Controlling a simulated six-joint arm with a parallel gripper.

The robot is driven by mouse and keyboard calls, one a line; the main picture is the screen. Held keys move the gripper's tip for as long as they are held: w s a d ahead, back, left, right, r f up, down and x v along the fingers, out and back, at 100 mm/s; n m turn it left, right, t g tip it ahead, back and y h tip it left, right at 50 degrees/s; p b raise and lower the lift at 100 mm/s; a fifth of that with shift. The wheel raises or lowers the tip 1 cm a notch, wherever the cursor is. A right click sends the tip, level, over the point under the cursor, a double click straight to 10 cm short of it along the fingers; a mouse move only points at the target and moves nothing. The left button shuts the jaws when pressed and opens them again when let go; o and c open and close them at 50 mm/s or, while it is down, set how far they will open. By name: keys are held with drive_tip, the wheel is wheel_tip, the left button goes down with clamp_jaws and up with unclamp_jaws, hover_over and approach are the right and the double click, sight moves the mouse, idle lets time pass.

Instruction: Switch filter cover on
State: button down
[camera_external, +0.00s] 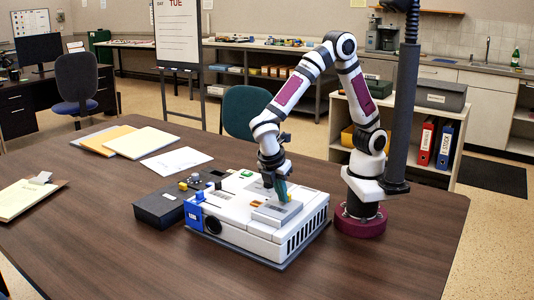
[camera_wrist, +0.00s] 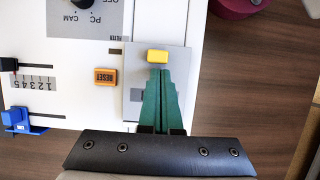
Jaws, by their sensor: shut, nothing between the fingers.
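The white projector-like device (camera_external: 240,228) lies on the brown table. A grey raised panel (camera_external: 268,215) sits on its right part. In the wrist view the grey panel (camera_wrist: 134,70) is beside a small label that seems to read FILTER, and it carries a yellow switch or knob (camera_wrist: 157,56). My gripper (camera_external: 282,196) is over this panel, pointing down. In the wrist view its green fingers (camera_wrist: 160,72) are together, with tips right by the near edge of the yellow knob. I cannot tell whether they touch it. The fingers hide part of the panel.
An orange RESET button (camera_wrist: 106,76), a dark dial (camera_wrist: 82,12) and a numbered slider scale (camera_wrist: 35,84) are left of the panel. A blue part (camera_wrist: 18,119) sits at the device's edge. A black box (camera_external: 160,208) stands beside the device; papers (camera_external: 140,142) lie farther back.

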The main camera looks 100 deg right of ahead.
drive_tip(key=s+d, duration=0.8)
drive_tip(key=shift+s+d, duration=0.2)
drive_tip(key=shift+d, duration=0.05)
drive_tip(key=w+a, duration=0.2)
drive_tip(key=shift+w+a, duration=0.4)
drive_tip(key=v, duration=1)
drive_tip(key=shift+r, duration=0.1)
